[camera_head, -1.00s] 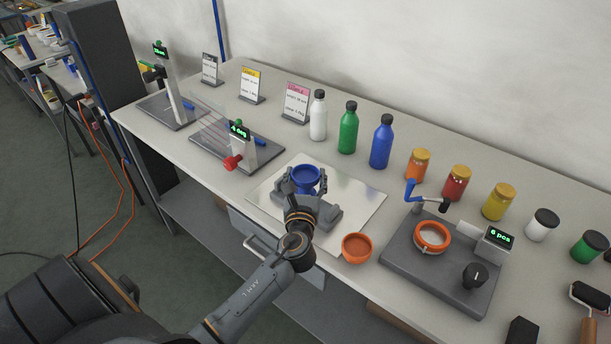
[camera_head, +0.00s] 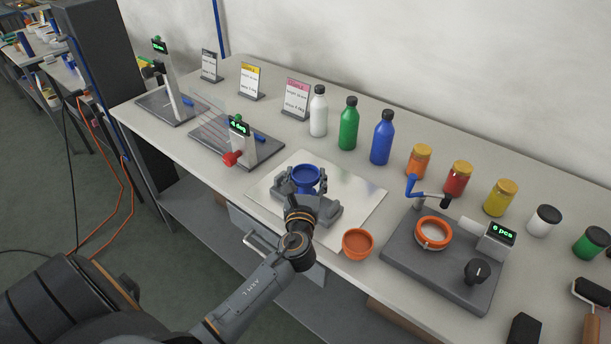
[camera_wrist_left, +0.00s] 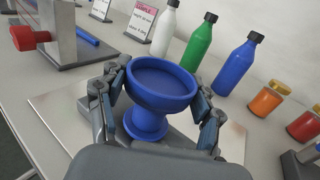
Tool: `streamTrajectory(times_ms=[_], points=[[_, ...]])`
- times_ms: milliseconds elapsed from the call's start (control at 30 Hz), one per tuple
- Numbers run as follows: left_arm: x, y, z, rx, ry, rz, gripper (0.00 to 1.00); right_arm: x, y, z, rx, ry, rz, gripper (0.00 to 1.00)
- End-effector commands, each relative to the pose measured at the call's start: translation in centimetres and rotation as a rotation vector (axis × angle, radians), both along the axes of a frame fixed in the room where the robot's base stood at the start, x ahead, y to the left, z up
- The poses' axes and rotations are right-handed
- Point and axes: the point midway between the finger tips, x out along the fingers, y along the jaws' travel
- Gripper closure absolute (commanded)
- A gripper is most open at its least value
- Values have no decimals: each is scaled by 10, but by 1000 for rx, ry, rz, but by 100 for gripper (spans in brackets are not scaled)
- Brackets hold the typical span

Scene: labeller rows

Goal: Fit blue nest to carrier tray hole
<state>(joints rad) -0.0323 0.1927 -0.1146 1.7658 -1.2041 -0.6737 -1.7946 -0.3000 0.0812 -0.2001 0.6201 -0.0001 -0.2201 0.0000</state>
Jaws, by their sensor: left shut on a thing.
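The blue nest (camera_head: 306,180) is a round cup on a narrower stem, upright over a pale shiny sheet on the bench. It also shows in the left wrist view (camera_wrist_left: 160,83). My left gripper (camera_head: 303,183) is shut on it, with its fingers on both sides of the cup (camera_wrist_left: 161,98). I cannot tell whether the nest's foot touches the sheet. A grey tray-like base (camera_head: 440,268) to the right carries an orange ring (camera_head: 433,233) around a pale round centre. I see no clearly marked carrier tray hole. My right gripper is not in view.
An orange cup (camera_head: 358,243) stands between the sheet (camera_head: 368,205) and the grey base. A blue-handled lever (camera_head: 413,187) and a display (camera_head: 502,233) rise from that base. Bottles (camera_head: 348,125) and jars (camera_head: 460,180) line the back. Red-knobbed equipment (camera_head: 233,158) stands left.

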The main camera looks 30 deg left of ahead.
Motion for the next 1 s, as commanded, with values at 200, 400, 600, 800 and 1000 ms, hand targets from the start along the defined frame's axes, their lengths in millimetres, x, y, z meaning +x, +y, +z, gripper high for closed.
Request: streamTrajectory(times_ms=[200, 400, 600, 800, 1000], points=[[0, 0, -6, 0, 0, 0, 66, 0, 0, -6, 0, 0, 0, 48], [0, 0, -11, 0, -1, 0, 66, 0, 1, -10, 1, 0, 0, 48], [0, 0, -12, 0, -1, 0, 12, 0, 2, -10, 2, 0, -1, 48], [0, 0, -12, 0, -1, 0, 8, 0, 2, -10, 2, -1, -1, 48], [-2, -1, -13, 0, 1, 0, 8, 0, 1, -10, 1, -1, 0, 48]])
